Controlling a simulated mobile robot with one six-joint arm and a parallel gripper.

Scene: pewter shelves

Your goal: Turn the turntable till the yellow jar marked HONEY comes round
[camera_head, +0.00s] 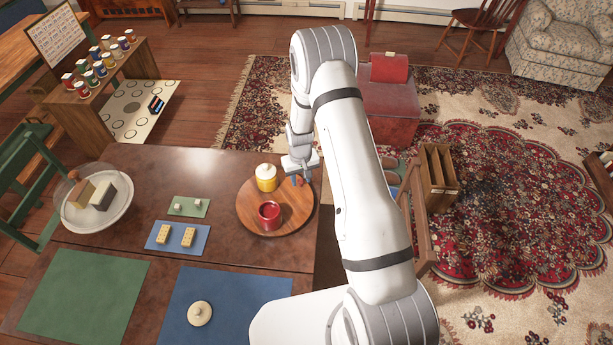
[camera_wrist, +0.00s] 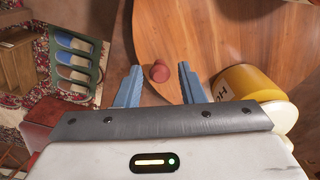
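The round wooden turntable (camera_head: 244,212) sits at the right end of the brown table. The yellow jar (camera_head: 266,180) with a pale lid stands on its far side; in the wrist view the jar (camera_wrist: 245,84) shows dark letters that look like "HO", the rest turned out of sight. A red jar or cup (camera_head: 269,215) stands nearer the front. My gripper (camera_head: 299,180) is over the turntable's far right edge.
A white round tray (camera_head: 75,222) with blocks stands at the table's left. Small green (camera_head: 180,211) and blue (camera_head: 160,243) mats hold small pale pieces. A larger green mat (camera_head: 80,295) is bare; a larger blue mat (camera_head: 240,290) holds a pale disc (camera_head: 199,313).

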